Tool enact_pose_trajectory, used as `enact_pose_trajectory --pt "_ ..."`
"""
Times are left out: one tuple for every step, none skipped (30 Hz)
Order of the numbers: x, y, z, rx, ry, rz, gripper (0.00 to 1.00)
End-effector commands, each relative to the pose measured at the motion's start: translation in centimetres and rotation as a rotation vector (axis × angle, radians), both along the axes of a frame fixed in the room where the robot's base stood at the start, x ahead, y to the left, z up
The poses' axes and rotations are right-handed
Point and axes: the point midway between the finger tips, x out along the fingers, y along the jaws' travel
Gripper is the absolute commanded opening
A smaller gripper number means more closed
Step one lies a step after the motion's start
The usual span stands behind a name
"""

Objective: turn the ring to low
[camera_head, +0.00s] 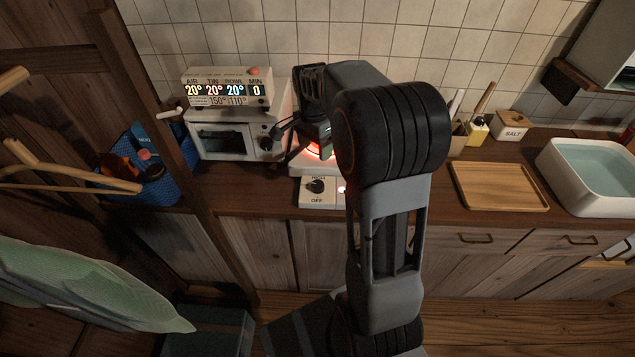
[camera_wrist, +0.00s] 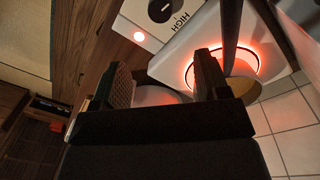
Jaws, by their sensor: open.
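The glowing ring (camera_head: 313,151) is lit orange-red on a pale hob at the back of the counter. It also shows in the wrist view (camera_wrist: 190,76), partly hidden by my gripper. The ring's black knob (camera_head: 316,186) is on the white front panel (camera_head: 313,202), between the words HIGH and OFF. The knob also shows at the top of the wrist view (camera_wrist: 162,9); I cannot tell its exact setting. My gripper (camera_wrist: 165,78) is open, with its fingers apart over the hob, away from the knob. No object is clearly between the fingers.
A white oven (camera_head: 222,142) with a display unit (camera_head: 226,102) stands left of the hob. A wooden tray (camera_head: 500,203), a salt box (camera_head: 513,126) and a white basin (camera_head: 590,205) are to the right.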

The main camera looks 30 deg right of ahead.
Motion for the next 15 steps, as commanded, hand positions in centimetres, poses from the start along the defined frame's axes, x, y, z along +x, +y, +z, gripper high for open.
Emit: enact_pose_trajectory --pt "0.1 -0.2 -0.6 0.000 0.007 -0.015 0.69" --pt "0.2 -0.2 -1.0 0.000 0.008 -0.021 0.69" --pt "0.2 -0.3 -1.5 0.000 0.011 -0.026 0.69" --pt "0.2 -0.3 -1.9 0.000 0.010 -0.028 0.69" --pt "0.1 -0.3 -2.4 0.000 0.010 -0.029 0.69" --pt "0.0 -0.3 -3.2 0.000 0.013 -0.028 0.69" --pt "0.0 -0.3 -3.7 0.001 0.012 -0.028 0.69" --pt "-0.1 -0.3 -4.3 0.000 0.013 -0.028 0.69" --pt "-0.1 -0.3 -5.1 0.001 0.012 -0.027 0.69" --pt "-0.2 -0.4 -5.7 0.001 0.012 -0.027 0.69" --pt "-0.2 -0.4 -6.4 0.001 0.013 -0.027 0.69" --pt "-0.2 -0.4 -7.1 0.001 0.012 -0.027 0.69" --pt "-0.3 -0.4 -7.6 0.001 0.012 -0.027 0.69" --pt "-0.3 -0.4 -8.2 0.001 0.012 -0.027 0.69" --pt "-0.4 -0.4 -8.9 0.001 0.012 -0.027 0.69"
